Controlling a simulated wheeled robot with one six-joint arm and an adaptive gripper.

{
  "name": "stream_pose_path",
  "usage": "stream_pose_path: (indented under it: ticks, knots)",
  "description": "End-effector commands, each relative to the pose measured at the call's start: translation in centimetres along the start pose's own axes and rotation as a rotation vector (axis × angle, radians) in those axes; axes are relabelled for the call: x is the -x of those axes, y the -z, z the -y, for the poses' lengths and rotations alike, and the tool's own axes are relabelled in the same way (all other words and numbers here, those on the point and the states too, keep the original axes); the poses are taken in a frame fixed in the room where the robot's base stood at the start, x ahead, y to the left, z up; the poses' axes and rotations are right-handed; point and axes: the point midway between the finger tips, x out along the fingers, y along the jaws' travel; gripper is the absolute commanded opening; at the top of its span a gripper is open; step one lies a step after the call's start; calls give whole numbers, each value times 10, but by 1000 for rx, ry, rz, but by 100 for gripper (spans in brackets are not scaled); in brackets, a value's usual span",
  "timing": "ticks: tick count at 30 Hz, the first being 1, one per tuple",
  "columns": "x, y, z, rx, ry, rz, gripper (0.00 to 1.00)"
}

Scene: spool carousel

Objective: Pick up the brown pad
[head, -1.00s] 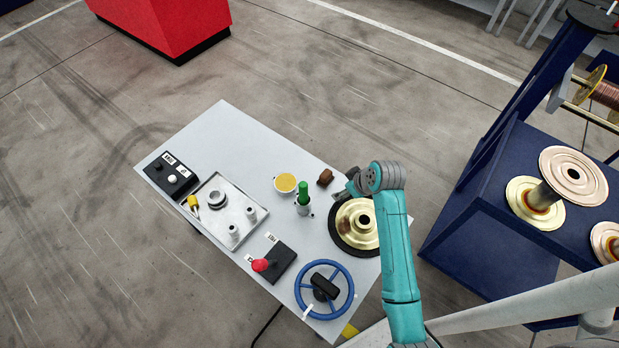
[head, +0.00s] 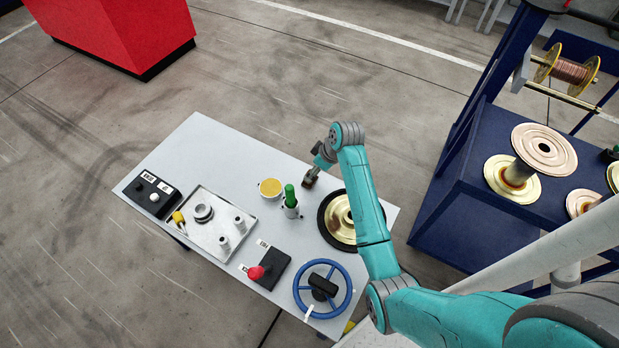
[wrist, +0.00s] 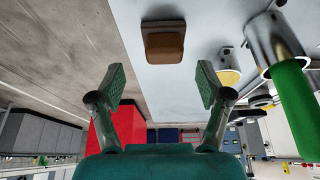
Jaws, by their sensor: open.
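The brown pad (head: 309,182) lies on the grey table near its far edge, partly covered by my gripper (head: 314,172) in the head view. In the wrist view the pad (wrist: 163,42) is a small brown block at top centre. My gripper (wrist: 161,80) is open and empty, its two green-padded fingers spread wide. The pad is ahead of the fingertips, roughly centred between them and apart from them.
Close by stand a green-handled tool (head: 290,195) in a metal cup and a yellow-filled dish (head: 270,187). A black-rimmed brass spool (head: 340,219) is to the right.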

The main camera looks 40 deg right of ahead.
Motion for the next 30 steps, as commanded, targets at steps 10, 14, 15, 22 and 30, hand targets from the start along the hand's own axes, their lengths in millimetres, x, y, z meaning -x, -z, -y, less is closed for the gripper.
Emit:
stream_pose_path:
  ticks: [10, 14, 15, 22, 30]
  knots:
    - [-44, -1, 6, 0, 1, 0, 77]
    - [-49, -1, 6, 0, 0, 0, 77]
    - [-49, -1, 6, 0, 0, 0, 77]
    - [-49, -1, 6, 0, 0, 0, 57]
    - [-49, -1, 5, 0, 0, 0, 11]
